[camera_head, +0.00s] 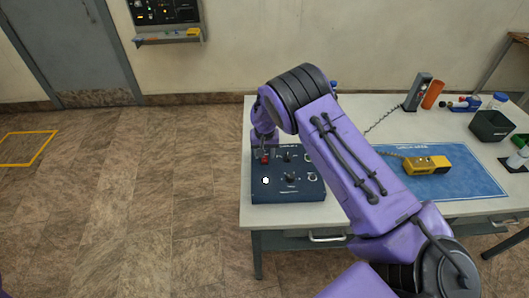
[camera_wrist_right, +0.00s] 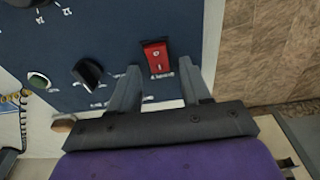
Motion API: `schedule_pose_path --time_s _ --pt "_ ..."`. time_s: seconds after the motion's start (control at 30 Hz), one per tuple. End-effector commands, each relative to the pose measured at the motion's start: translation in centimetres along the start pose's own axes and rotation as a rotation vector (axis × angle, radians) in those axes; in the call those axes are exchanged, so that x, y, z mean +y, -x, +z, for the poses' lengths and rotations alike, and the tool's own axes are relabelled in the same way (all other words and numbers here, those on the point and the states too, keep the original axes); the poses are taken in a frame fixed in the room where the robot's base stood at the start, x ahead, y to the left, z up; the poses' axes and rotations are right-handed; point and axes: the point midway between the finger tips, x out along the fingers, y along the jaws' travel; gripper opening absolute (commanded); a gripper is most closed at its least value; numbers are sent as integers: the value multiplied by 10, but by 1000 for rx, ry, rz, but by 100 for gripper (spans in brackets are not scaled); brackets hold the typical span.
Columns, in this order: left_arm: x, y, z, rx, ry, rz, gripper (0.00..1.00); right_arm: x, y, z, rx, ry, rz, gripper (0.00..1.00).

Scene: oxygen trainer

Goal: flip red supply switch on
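The red supply switch (camera_head: 265,158) is on the upper left of the dark blue control panel (camera_head: 308,188), which lies on the table. In the right wrist view the red switch (camera_wrist_right: 157,58) stands just ahead of and between the two fingertips of my right gripper (camera_wrist_right: 160,78). The fingers are spread apart, with nothing between them, and I cannot tell if they touch the switch. In the head view my right gripper (camera_head: 263,148) is over the switch and partly hidden by its own arm. My left gripper is not in view.
The panel also has black knobs (camera_wrist_right: 89,73) and a green button (camera_wrist_right: 39,81). A yellow meter (camera_head: 427,165) lies on a blue mat (camera_head: 455,186) to the right. Bottles and a dark bin (camera_head: 490,126) stand at the table's right.

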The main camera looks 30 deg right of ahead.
Motion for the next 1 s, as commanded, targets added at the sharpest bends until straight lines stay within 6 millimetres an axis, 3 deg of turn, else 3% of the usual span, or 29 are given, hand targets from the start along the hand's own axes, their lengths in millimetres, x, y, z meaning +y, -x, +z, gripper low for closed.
schedule_pose_path --time_s 0.33,0.7,0.83,1.0 --pt "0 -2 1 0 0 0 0 -1 5 -1 3 1 -1 49" --pt "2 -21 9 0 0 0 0 0 84 -1 3 0 -2 49" --pt "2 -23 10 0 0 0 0 0 100 -1 0 0 0 49" --pt "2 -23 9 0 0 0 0 0 105 -1 0 0 0 49"
